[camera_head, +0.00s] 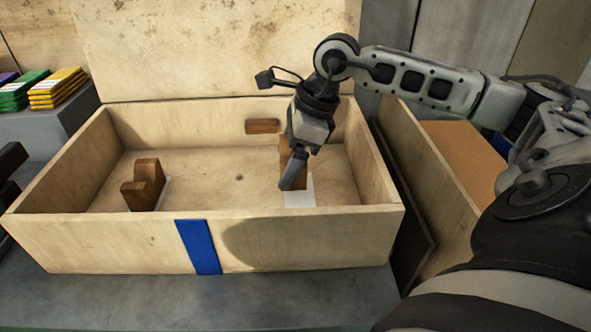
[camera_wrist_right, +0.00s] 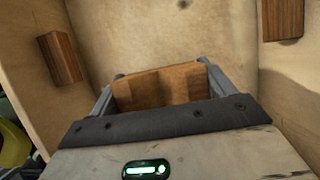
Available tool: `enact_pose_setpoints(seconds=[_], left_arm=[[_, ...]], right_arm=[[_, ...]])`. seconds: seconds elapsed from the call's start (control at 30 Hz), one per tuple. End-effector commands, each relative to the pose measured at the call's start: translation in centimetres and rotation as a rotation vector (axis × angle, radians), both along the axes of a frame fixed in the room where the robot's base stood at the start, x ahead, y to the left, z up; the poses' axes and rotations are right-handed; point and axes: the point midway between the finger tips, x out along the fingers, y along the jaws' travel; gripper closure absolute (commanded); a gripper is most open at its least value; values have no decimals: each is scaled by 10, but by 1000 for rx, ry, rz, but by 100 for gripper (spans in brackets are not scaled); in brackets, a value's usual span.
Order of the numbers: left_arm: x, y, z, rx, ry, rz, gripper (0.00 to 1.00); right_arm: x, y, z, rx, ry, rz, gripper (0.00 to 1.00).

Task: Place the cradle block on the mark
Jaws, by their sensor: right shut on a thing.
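My right gripper (camera_head: 292,182) reaches down into the open wooden crate (camera_head: 110,238) at its right side. It is shut on a brown wooden cradle block (camera_head: 284,157), which the gripper partly hides in the head view. In the right wrist view, the block (camera_wrist_right: 160,87) sits between the two fingers. A white mark (camera_head: 300,196) lies on the crate floor, just in front of and below the held block. I cannot tell whether the block touches the floor.
A notched brown block (camera_head: 146,186) stands at the crate's left, beside a pale patch. A small brown block (camera_head: 262,126) is at the back wall. The crate's middle floor is clear. A blue strip (camera_head: 198,247) crosses the front wall. Another wooden box (camera_head: 437,195) stands right.

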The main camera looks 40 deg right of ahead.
Motion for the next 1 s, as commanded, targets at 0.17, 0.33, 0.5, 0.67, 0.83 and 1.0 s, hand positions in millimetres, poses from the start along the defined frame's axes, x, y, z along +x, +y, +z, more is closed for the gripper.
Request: enact_pose_setpoints(seconds=[0.17, 0.33, 0.5, 0.67, 0.83, 1.0], left_arm=[[2, 0, 4, -4, -9, 1, 100], [3, 0, 5, -6, -15, 1, 100], [4, 0, 5, -7, -17, 2, 100], [4, 0, 6, -7, -19, 3, 100], [4, 0, 1, -7, -18, 3, 100], [4, 0, 2, -6, -18, 2, 100]], right_arm=[[-2, -9, -12, 1, 1, -1, 43], [-4, -16, -34, 3, 3, 0, 43], [-4, -16, -50, 1, 0, 0, 43], [-3, -16, -50, 2, -1, 0, 43], [-3, -16, -53, 2, -1, 0, 43], [-4, -16, -52, 1, 0, 0, 0]])
